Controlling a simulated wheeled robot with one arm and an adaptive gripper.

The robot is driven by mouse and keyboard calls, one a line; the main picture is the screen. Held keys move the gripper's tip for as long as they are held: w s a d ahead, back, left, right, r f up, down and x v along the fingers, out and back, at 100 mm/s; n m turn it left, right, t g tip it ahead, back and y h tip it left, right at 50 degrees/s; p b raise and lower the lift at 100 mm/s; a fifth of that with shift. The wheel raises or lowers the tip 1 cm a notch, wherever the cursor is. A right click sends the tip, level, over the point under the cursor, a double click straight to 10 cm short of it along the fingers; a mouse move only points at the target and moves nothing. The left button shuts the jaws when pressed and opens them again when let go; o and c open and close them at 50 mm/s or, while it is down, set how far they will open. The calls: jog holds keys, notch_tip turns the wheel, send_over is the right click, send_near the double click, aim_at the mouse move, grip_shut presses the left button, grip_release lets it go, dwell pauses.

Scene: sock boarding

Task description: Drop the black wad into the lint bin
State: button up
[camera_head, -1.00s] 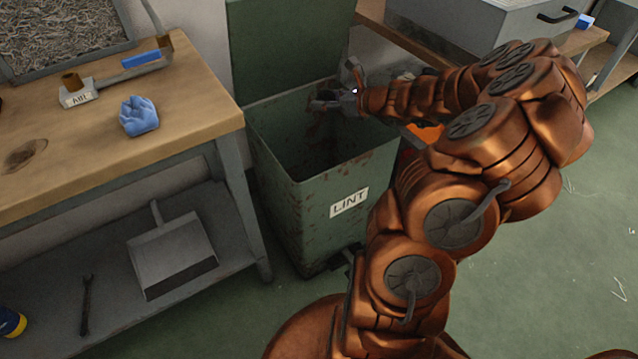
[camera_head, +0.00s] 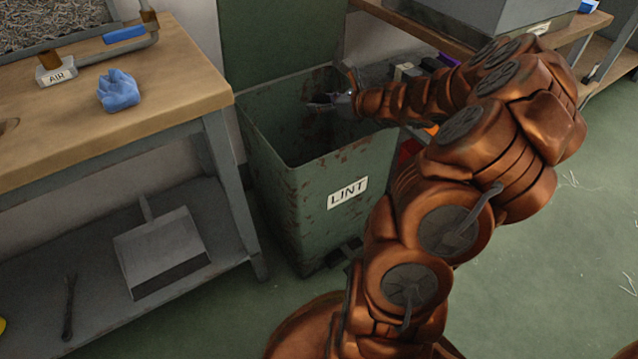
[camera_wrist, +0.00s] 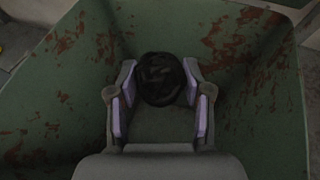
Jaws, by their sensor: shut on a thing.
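The lint bin (camera_head: 300,195) is a green, rust-flecked metal bin with a LINT label and its lid raised at the back. My gripper (camera_head: 318,103) reaches over the bin from the right, with its fingers inside the opening. In the wrist view my gripper (camera_wrist: 160,95) is shut on the black wad (camera_wrist: 160,78), a dark rounded bundle between the pale finger pads. The green, rusty bin walls (camera_wrist: 60,110) surround it there. In the head view the wad is too dark to make out, and the bin's floor is in shadow.
A wooden workbench (camera_head: 170,90) stands left of the bin, with a blue crumpled cloth (camera_head: 118,90) and an AIR fitting (camera_head: 56,72) on it. A dustpan (camera_head: 160,250) and a wrench (camera_head: 69,305) lie on its lower shelf. Green floor (camera_head: 560,240) is open at right.

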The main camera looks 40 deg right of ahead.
jog(key=o, duration=1)
jog(key=shift+s, duration=0.1)
jog(key=v, duration=1.2)
